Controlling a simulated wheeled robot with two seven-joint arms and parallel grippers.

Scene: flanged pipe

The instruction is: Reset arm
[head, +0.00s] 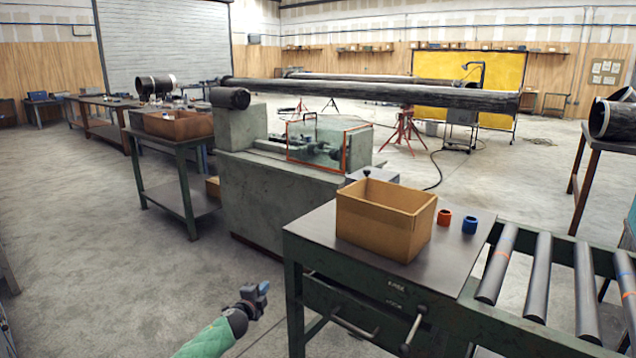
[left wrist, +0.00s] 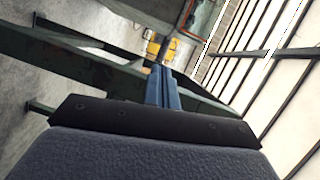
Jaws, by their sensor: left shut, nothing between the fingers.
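My left gripper (head: 262,288) shows low in the head view, left of the green workbench and apart from it. Its blue fingers are shut with nothing between them. The shut fingers also show in the left wrist view (left wrist: 162,88), in front of green metal bars. My left arm comes in from the bottom edge in a green sleeve. My right gripper is in neither view.
The workbench (head: 310,228) carries an open cardboard box (head: 385,222), an orange ring (head: 444,217) and a blue ring (head: 470,225). A roller rack (head: 541,270) adjoins it on the right. A concrete-grey machine (head: 280,195) stands behind. The floor (head: 100,270) on the left is clear.

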